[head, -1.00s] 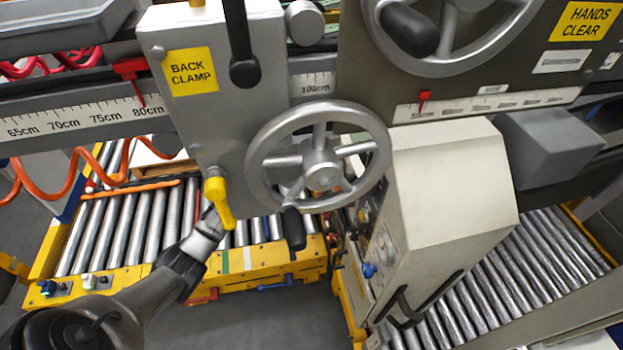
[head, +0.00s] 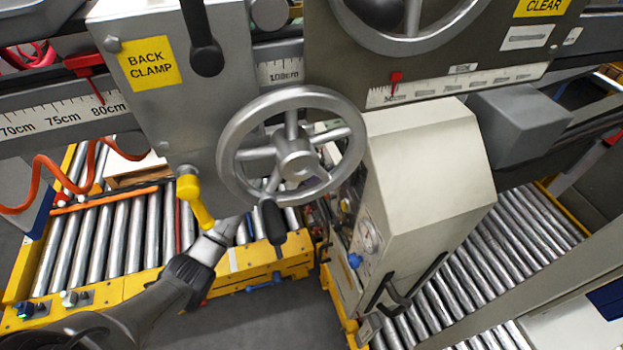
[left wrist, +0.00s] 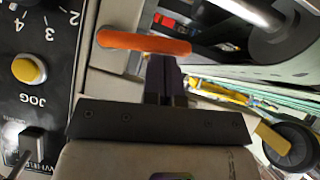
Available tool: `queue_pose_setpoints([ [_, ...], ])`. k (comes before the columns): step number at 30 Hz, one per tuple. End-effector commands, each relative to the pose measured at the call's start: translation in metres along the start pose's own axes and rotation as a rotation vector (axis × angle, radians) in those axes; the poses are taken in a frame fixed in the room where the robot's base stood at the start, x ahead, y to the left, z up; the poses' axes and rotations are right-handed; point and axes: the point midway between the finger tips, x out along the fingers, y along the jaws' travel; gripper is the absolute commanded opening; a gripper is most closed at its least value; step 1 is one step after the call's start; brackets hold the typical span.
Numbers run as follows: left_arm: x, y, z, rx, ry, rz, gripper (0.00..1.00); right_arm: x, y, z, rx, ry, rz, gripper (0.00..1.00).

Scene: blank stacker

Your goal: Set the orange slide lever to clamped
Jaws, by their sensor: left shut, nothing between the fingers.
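The orange slide lever (left wrist: 143,42) shows in the left wrist view as a rounded orange bar lying across the upper part of the picture, beside the black JOG panel. My left gripper (left wrist: 163,62) is shut and empty. Its dark fingertips are at the lower edge of the lever, near its right half; I cannot tell whether they touch. I cannot make out the orange lever in that view. My right gripper is not in view.
A grey handwheel (head: 230,160) and a yellow-handled lever (head: 197,207) stand in front of my left wrist. A cream cabinet (head: 430,170) is to their right. In the left wrist view a yellow knob (left wrist: 27,70) sits on the black panel (left wrist: 45,110).

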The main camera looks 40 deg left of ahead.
Motion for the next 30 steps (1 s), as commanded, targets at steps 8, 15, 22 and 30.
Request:
queue_pose_setpoints([
  [8, 0.002, -0.002, 0.002, -0.044, 0.0, 0.03, 0.0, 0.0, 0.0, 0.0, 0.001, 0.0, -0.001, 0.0],
  [15, 0.003, -0.003, 0.004, -0.077, 0.0, 0.052, 0.0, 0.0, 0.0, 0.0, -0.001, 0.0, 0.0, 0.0],
  [22, 0.005, -0.004, 0.008, -0.135, -0.001, 0.091, 0.0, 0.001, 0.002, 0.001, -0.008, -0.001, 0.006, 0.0],
  [30, 0.013, -0.008, 0.019, -0.3, 0.0, 0.2, 0.0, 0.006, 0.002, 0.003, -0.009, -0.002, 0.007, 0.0],
])
